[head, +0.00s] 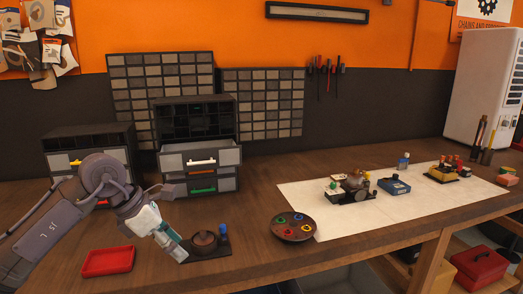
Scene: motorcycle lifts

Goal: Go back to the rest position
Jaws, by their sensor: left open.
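My left gripper (180,249) is in the lower left of the head view, with its arm coming in from the left. It is open and points down toward the workbench, with nothing seen between its fingers. Its tip is just left of a small dark stand (212,251) that bears a round brown part and a blue-capped bottle (223,234). I cannot tell whether the gripper touches the stand. My right gripper does not show.
A red tray (108,262) lies on the workbench (262,262) near my left arm. Drawer cabinets (199,172) stand behind it. A round dish with coloured rings (294,227) and a white sheet (345,222) with several parts lie to the right. Bare bench shows between stand and dish.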

